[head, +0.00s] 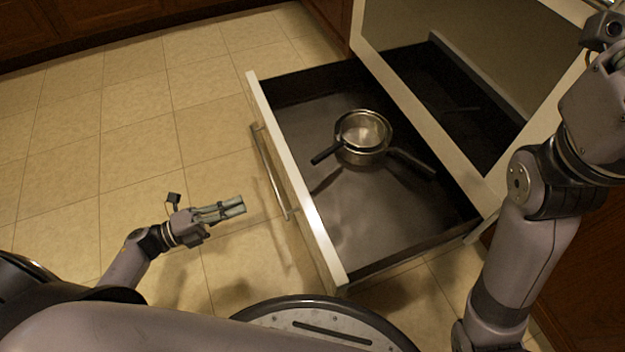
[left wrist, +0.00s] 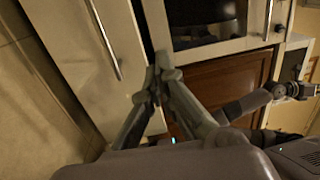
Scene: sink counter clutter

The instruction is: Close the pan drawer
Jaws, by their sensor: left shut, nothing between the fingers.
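The pan drawer (head: 375,230) is pulled well out below the oven in the head view. Its white front panel (head: 296,182) carries a long metal bar handle (head: 270,170). The front and handle also show in the left wrist view (left wrist: 75,45). Stacked pans (head: 362,135) with dark handles lie inside on the drawer floor. My left gripper (head: 242,205) is shut and empty, in front of the drawer's outer face and apart from the handle. Its fingers show closed together in the left wrist view (left wrist: 160,70). My right arm rises at the right of the head view; its gripper is out of view.
The oven (head: 450,80) stands above and behind the drawer, with a dark glass area. Wooden cabinets (head: 90,20) line the far left. Tiled floor (head: 120,130) left of the drawer is clear. A brown cabinet door (left wrist: 225,90) shows in the left wrist view.

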